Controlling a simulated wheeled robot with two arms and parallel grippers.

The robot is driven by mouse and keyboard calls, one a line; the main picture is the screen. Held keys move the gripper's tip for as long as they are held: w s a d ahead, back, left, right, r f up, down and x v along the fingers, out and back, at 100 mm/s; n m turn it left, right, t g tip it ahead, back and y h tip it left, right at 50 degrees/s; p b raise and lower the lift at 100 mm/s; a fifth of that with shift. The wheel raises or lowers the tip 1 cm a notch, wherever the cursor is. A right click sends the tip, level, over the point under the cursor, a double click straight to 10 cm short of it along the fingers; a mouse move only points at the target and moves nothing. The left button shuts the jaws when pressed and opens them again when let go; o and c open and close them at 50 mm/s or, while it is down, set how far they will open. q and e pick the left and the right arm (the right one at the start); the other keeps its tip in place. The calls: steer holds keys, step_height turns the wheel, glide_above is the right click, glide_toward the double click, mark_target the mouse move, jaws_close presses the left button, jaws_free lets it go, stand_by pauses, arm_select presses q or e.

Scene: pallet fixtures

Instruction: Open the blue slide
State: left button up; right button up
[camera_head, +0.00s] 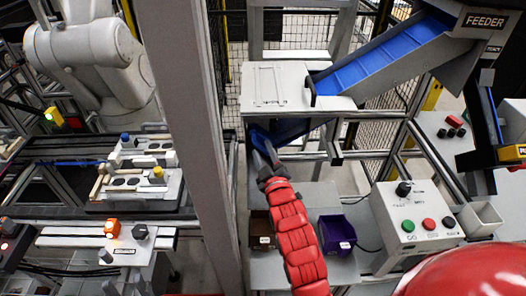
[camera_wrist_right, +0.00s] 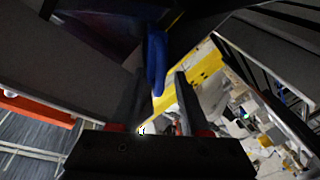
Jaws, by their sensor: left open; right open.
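A blue slide (camera_head: 385,57) slopes down to the left from the grey feeder (camera_head: 484,22) in the head view. Its lower end meets a grey box (camera_head: 270,88) with a black handle (camera_head: 311,91). A second blue chute piece (camera_head: 290,130) shows below the box. My right gripper (camera_wrist_right: 162,71) is open in the right wrist view. A narrow blue part (camera_wrist_right: 156,62) appears between or beyond its fingers; its depth is unclear.
A button box (camera_head: 412,215) stands to the right. Fixtures on a conveyor (camera_head: 135,205) lie further left.

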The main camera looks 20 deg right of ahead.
steer(key=shift+w, duration=0.15)
jaws_close()
stand_by(1.4)
